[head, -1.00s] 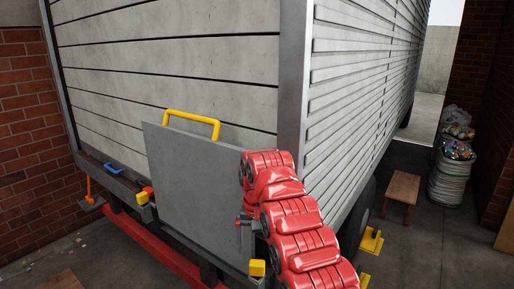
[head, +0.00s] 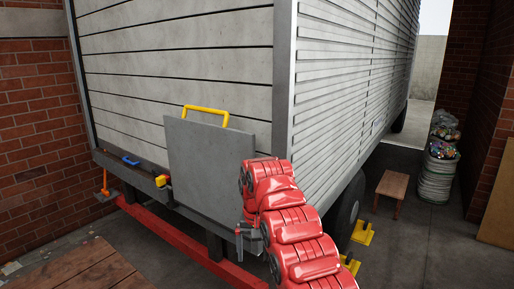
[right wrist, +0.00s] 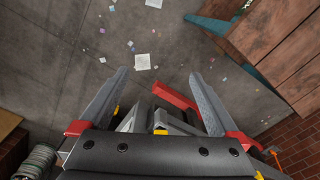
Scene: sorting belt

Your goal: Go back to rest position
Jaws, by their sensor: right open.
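My red right arm comes in from the bottom right in the head view. Its right gripper (head: 246,244) points down in front of the truck's rear, near the lower right corner of the grey panel (head: 210,165) with a yellow handle (head: 206,110). In the right wrist view the gripper (right wrist: 158,76) is open, its two grey fingers wide apart. Nothing is between the fingertips but the distant floor. My left gripper is not in view.
The grey truck box (head: 180,62) fills the middle, with a red bar (head: 190,243) low behind it. Wooden boards (head: 85,275) lie bottom left.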

